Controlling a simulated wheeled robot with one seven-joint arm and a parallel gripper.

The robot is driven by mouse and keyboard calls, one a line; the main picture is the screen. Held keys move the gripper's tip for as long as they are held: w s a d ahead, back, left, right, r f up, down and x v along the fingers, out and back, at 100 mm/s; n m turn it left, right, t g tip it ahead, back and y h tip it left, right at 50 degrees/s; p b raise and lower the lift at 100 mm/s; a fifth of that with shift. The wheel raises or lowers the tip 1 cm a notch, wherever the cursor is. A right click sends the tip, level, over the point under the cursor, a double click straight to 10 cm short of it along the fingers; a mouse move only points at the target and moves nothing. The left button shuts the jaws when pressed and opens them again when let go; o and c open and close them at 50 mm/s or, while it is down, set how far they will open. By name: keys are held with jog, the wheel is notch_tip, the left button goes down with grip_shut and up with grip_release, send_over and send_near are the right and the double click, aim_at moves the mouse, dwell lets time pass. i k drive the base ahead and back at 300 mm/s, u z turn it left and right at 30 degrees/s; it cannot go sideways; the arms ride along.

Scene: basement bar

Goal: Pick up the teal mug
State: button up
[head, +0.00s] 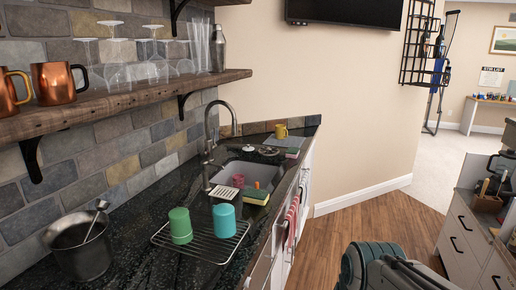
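A teal mug (224,220) stands on a wire drying rack (190,247) on the dark counter, left of the picture's middle. It looks upside down, with no opening showing, and I cannot make out its handle. A green mug (180,226) stands just left of it on the same rack, a small gap apart. Part of my arm shows at the bottom right, over the floor and well apart from the rack. My gripper's fingers are not in view.
A metal bucket (80,248) stands left of the rack. Behind the rack are the sink (262,172), its faucet (208,140) and a sponge (256,196). A wooden shelf (120,100) with copper mugs and glasses overhangs the counter. Wood floor (330,240) is clear to the right.

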aim_at(224, 214)
jog(key=z, duration=0.6)
jog(key=i, duration=0.7)
jog(key=u, duration=2.25)
